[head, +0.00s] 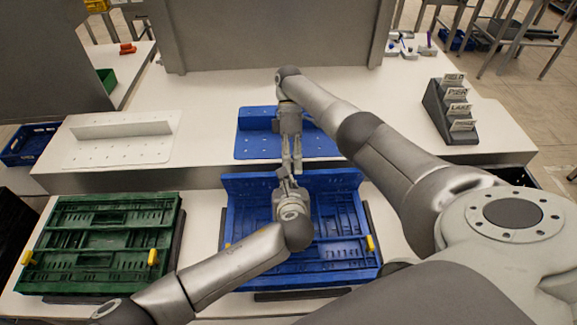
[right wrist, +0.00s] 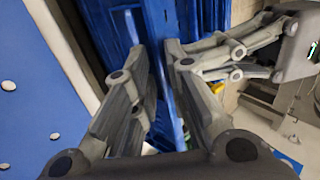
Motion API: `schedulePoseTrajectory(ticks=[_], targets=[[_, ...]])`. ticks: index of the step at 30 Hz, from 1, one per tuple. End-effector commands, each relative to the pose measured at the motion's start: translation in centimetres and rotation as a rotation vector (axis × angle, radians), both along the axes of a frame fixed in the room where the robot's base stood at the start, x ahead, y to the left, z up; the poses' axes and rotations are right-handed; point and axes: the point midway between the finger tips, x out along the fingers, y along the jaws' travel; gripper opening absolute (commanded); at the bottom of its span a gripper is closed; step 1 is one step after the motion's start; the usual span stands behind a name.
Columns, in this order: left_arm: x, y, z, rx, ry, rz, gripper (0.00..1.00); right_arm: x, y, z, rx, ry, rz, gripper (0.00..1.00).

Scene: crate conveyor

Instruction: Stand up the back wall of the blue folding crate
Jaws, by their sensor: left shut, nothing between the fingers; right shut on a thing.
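The blue folding crate (head: 233,240) lies in front of me on the lower table. Its back wall (head: 335,182) is raised from the crate floor along the far side; its exact angle is hard to tell. My right gripper (head: 292,168) points down at the middle of this wall and is shut on its upper edge. In the right wrist view, the blue wall (right wrist: 158,65) runs between my right fingers (right wrist: 160,85). My left gripper (head: 283,174) is shut and empty, close to the wall's near face and the right fingers. My arms hide the wall's middle and part of the crate floor.
A folded green crate (head: 60,235) with yellow latches lies to the left. A blue perforated plate (head: 253,142) and a white one (head: 150,150) lie on the raised shelf behind. A dark card rack (head: 440,110) stands at the right.

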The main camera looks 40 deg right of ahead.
Motion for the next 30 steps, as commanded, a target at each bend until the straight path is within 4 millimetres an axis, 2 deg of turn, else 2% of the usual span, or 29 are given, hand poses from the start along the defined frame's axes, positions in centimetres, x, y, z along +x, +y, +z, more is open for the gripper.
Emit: schedulePoseTrajectory(ticks=[1,8,9,15,30], targets=[[0.36,-0.21,-0.12,0.000,-0.001,0.001,0.00,-0.28,-0.29,-1.86,-0.022,-0.005,-0.006,0.00],[0.47,-0.25,-0.11,0.000,0.000,0.001,0.00,-0.28,-0.29,-1.86,-0.022,-0.005,-0.006,0.00],[0.47,-0.25,-0.11,0.000,0.000,0.001,0.00,-0.28,-0.29,-1.86,-0.023,-0.006,-0.006,0.16],[0.54,-0.22,-0.14,0.000,0.000,0.001,0.00,-0.25,-0.20,-1.83,-0.022,-0.006,-0.007,0.41],[0.49,-0.22,0.02,0.000,0.000,0.001,0.00,-0.17,-0.26,-1.58,-0.020,-0.009,-0.010,0.41]])
